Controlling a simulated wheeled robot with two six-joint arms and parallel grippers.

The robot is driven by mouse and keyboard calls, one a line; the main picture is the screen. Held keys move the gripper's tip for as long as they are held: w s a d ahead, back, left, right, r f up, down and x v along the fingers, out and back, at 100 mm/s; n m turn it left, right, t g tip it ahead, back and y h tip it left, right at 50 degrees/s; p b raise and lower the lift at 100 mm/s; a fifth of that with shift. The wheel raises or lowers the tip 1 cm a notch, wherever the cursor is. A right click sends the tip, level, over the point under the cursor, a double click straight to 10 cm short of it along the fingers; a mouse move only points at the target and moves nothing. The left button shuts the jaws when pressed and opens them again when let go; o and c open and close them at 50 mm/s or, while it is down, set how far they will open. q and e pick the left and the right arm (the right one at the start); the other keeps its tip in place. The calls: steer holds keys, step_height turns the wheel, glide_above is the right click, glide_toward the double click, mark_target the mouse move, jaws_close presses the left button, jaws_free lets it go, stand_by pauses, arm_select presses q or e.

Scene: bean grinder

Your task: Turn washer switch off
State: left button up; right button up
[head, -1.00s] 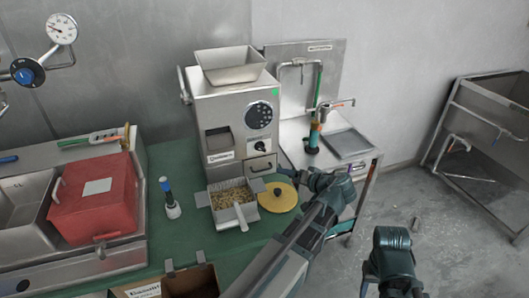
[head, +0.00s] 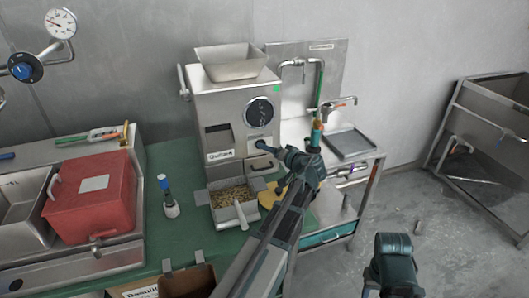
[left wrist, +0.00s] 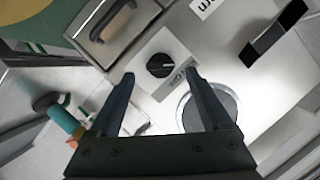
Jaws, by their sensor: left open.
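The steel machine (head: 213,112) stands on the green table, with a round dark dial and a black rotary switch on its front. In the left wrist view the black switch (left wrist: 160,65) sits on a pale square plate, its light pointer mark toward the right. My left gripper (left wrist: 160,76) is open, its fingertips near either side of the switch in the picture; contact cannot be told. In the head view my left gripper (head: 270,165) is in front of the lower machine and largely hides the switch. My right arm's dark end (head: 394,262) shows at lower right; its jaws are unclear.
A drawer handle (left wrist: 108,20) lies close to the switch. A tray of beans (head: 234,203) and a yellow disc (head: 268,199) lie below the gripper. A red box (head: 93,198) is at left. A sink unit (head: 350,143) stands right of the machine.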

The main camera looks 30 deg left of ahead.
arm_select(q)
steer(key=shift+b+x, duration=0.4)
steer(key=shift+x, duration=1.7)
jaws_close()
